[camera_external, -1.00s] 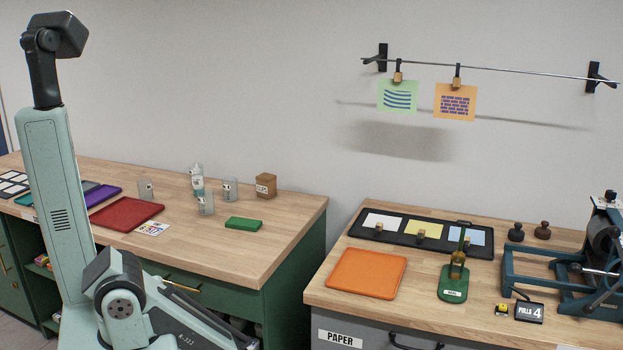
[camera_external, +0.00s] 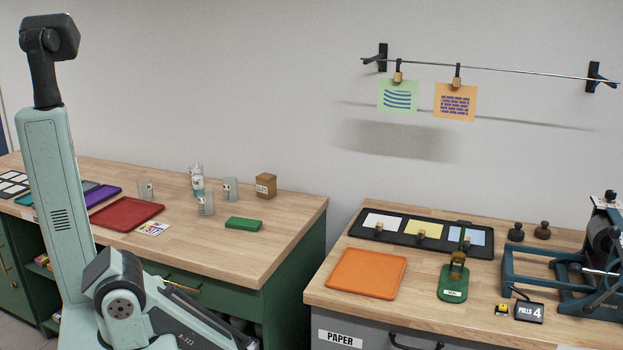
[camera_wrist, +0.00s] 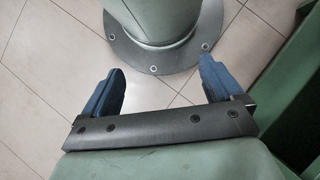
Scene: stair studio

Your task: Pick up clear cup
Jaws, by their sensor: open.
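Several clear cups stand upright on the left wooden worktop: one clear cup (camera_external: 146,190) at the left, one nearer the front (camera_external: 205,206), and one at the right (camera_external: 230,189). Each bears a small dark-and-white mark. They look alike, and I cannot tell which one the task names. My gripper (camera_wrist: 160,66) shows in the wrist view with its two blue fingers wide apart and nothing between them. It points at the tiled floor and my own base, away from the cups. The external view does not show its fingers.
A pale bottle (camera_external: 196,180) stands among the cups. A brown box (camera_external: 266,186) is to their right. A green block (camera_external: 243,223), a red tray (camera_external: 127,214) and a colourful card (camera_external: 152,229) lie in front. A gap separates this worktop from the right one, with its orange tray (camera_external: 366,273).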

